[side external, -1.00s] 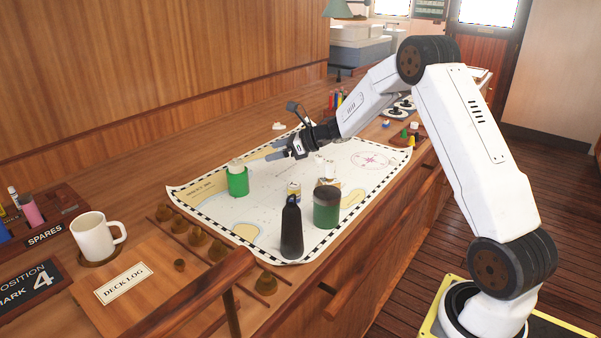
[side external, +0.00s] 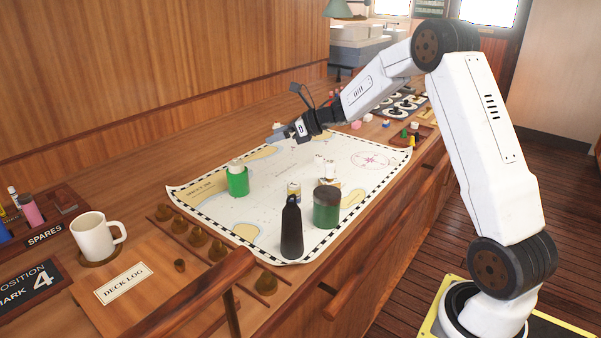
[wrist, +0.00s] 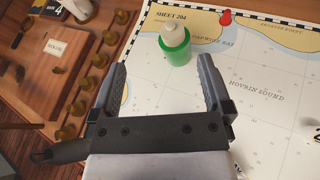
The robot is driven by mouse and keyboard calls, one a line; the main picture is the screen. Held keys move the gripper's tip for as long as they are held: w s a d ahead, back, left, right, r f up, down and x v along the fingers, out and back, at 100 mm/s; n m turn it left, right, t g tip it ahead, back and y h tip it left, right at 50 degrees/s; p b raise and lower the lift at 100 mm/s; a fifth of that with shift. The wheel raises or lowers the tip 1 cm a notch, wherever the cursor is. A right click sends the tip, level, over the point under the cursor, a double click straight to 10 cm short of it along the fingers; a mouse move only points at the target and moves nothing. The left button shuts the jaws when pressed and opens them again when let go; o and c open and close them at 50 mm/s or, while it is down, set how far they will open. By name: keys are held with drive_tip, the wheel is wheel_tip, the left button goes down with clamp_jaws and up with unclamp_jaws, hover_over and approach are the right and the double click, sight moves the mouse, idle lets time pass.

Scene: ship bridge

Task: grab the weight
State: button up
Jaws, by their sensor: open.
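No object is clearly marked as the weight, and I cannot tell which one it is. A bright green cylinder (side external: 238,183) with a pale, narrower top stands upright on the chart (side external: 215,207). In the wrist view the green cylinder (wrist: 173,72) appears ahead of the finger gap, toward its upper part. My gripper (side external: 279,133) is open and empty above the chart's far side, beyond the green cylinder and apart from it. Both fingers of my gripper (wrist: 162,64) show in the wrist view.
A red pushpin (wrist: 225,17) is on the chart. A mug (side external: 92,238) and several brown knobs stand left. The chart's middle is mostly clear.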

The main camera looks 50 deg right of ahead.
drive_tip(key=s+a+m+g+y, duration=0.1)
drive_tip(key=s+a+m, duration=0.5)
drive_tip(key=s+m, duration=0.75)
drive_tip(key=s+a+m+y, duration=0.1)
drive_tip(key=s+a+m, duration=0.6)
drive_tip(key=m, duration=1.2)
approach(292, 220)
drive_tip(key=shift+w+f, duration=1.15)
drive_tip(key=shift+w, duration=0.3)
drive_tip(key=shift+d, duration=0.15)
drive_tip(key=shift+x, duration=1.35)
drive_tip(key=shift+x, duration=2.6)
